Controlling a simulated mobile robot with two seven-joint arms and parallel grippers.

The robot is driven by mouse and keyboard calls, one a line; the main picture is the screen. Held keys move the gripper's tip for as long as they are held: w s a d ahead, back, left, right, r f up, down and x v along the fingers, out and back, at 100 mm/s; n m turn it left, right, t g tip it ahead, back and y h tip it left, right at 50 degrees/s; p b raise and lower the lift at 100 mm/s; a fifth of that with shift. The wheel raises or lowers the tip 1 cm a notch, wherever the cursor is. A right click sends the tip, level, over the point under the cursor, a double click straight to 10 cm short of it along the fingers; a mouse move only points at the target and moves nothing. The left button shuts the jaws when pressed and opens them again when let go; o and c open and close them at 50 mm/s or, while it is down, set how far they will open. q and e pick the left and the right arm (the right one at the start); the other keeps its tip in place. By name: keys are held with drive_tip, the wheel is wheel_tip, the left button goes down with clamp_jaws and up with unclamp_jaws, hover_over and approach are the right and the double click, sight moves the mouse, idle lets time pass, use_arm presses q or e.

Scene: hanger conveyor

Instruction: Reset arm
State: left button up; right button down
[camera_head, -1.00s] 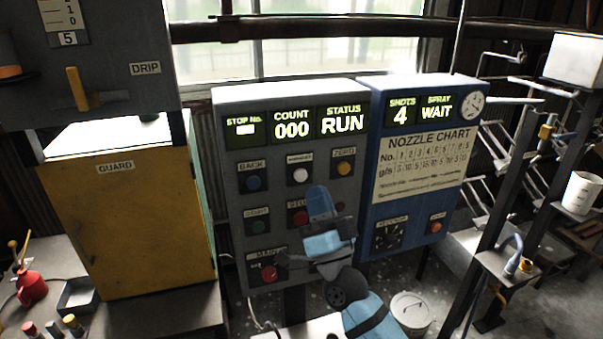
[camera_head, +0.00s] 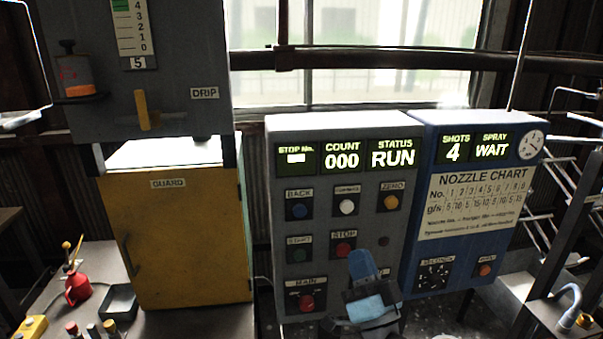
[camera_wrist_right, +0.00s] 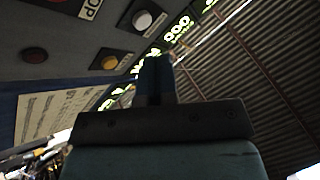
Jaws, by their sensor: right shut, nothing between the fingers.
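My right gripper (camera_head: 361,262) is in front of the lower part of the grey control panel (camera_head: 267,200), below and right of the red STOP button (camera_head: 343,250). Its blue fingers are shut with nothing between them. The right wrist view also shows the shut fingers (camera_wrist_right: 155,65), with the panel's underside-angled face and its buttons beyond them. I cannot tell the exact gap between fingertips and panel. The panel displays read COUNT 000 and STATUS RUN. My left gripper is not in view.
A blue spray panel (camera_head: 415,225) adjoins at right, reading SHOTS 4 and WAIT. A yellow guard cabinet (camera_head: 185,240) stands left under a grey drip unit (camera_head: 190,60). A red oil can (camera_head: 77,289) and a dark tray (camera_head: 120,302) are at lower left. Racks stand at far right.

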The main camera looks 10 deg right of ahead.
drive_tip(key=s+f+n+g, duration=0.2)
drive_tip(key=s+f+g, duration=0.2)
drive_tip(key=f, duration=0.6)
drive_tip(key=s+f+n+g, duration=0.2)
drive_tip(key=s+f+g, duration=0.1)
drive_tip(key=f, duration=0.6)
drive_tip(key=s+d+f+n+g+h, duration=0.2)
drive_tip(key=s+f+g, duration=0.5)
drive_tip(key=s+f, duration=0.8)
wheel_tip(320, 180, down, 2)
drive_tip(key=shift+d+f+n, duration=0.2)
drive_tip(key=shift+d+n, duration=0.1)
drive_tip(key=shift+d, duration=0.25)
drive_tip(key=shift+s, duration=0.1)
idle(1.9)
